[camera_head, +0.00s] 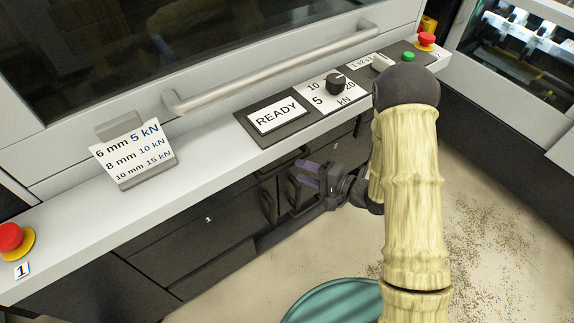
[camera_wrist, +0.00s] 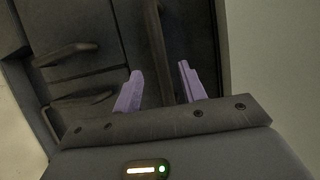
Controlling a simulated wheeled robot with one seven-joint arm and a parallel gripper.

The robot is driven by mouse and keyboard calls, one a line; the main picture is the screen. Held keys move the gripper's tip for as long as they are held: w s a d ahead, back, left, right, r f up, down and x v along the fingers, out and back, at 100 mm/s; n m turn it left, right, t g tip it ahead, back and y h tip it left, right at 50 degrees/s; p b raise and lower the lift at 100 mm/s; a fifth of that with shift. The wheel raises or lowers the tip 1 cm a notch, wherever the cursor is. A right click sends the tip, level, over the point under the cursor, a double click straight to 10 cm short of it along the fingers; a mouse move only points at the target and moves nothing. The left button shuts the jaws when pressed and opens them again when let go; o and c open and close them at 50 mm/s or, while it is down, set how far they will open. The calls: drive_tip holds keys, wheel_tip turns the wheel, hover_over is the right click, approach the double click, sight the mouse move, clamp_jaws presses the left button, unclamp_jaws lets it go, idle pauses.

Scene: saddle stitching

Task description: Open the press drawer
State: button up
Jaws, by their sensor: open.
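The press has dark drawer fronts (camera_head: 205,245) under its pale counter, one marked 1. A dark bar handle (camera_head: 283,162) shows just under the counter, left of my gripper. My gripper (camera_head: 308,172) is open, its purple fingers pointing toward the dark fronts. In the wrist view the two fingers (camera_wrist: 160,88) are apart, with a long dark bar (camera_wrist: 156,45) running between them in the picture. I cannot tell whether they touch it. Two curved handles (camera_wrist: 62,54) (camera_wrist: 84,101) show to the left of the fingers. The drawers look closed.
The counter carries a READY display (camera_head: 277,116), a kN dial (camera_head: 335,84), a force chart (camera_head: 133,153) and a red stop button (camera_head: 11,237). A long grey rail (camera_head: 270,68) runs above. A teal round object (camera_head: 335,302) stands on the floor below.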

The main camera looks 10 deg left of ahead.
sight(287, 165)
drive_tip(key=x, duration=0.6)
drive_tip(key=shift+a, duration=0.1)
clamp_jaws()
